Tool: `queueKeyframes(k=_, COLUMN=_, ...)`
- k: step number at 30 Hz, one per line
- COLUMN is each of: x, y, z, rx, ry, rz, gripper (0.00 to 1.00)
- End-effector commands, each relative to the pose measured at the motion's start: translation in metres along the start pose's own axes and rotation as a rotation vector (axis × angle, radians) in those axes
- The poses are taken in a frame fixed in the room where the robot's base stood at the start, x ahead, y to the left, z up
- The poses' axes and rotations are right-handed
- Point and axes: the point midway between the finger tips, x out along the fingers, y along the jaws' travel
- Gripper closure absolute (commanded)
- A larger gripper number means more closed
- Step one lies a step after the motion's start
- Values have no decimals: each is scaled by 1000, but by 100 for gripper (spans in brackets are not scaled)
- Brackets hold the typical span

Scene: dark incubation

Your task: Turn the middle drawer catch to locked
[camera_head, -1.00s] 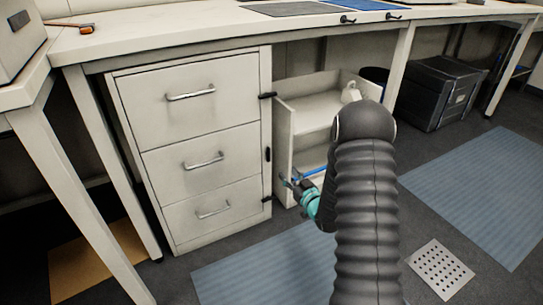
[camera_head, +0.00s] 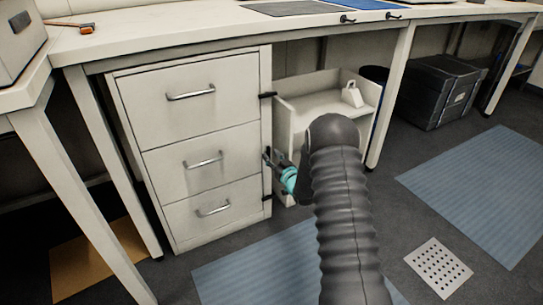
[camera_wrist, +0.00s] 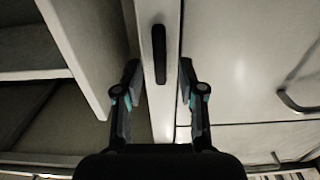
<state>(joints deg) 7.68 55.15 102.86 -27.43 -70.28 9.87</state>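The drawer cabinet (camera_head: 200,130) has three drawers, the middle one (camera_head: 195,165) shut. The middle catch (camera_wrist: 159,54) is a dark bar on the pale strip beside the drawers. In the wrist view it lies lengthwise along the strip. My gripper (camera_wrist: 158,75) is open, one finger on each side of the strip, with the catch between and just beyond the fingertips. I cannot tell whether they touch the cabinet. In the head view my gripper (camera_head: 268,155) is at the middle drawer's height and mostly hides this catch.
An upper catch (camera_head: 267,95) and a lower catch (camera_head: 267,197) stick out sideways on the same strip. An open pale shelf unit (camera_head: 290,125) stands close on the right. A bench leg (camera_head: 391,100) and black crate (camera_head: 435,92) are farther right.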

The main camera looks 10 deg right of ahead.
Motion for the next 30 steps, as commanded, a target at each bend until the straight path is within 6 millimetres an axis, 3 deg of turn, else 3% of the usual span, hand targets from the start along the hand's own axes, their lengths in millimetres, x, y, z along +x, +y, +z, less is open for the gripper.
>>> queueKeyframes(k=13, x=11, y=0, z=0, rx=0, ry=-1, rz=0, gripper=60)
queueKeyframes(k=18, x=11, y=0, z=0, rx=0, ry=-1, rz=0, gripper=100)
queueKeyframes(k=30, x=11, y=0, z=1, rx=29, ry=0, rz=0, gripper=100)
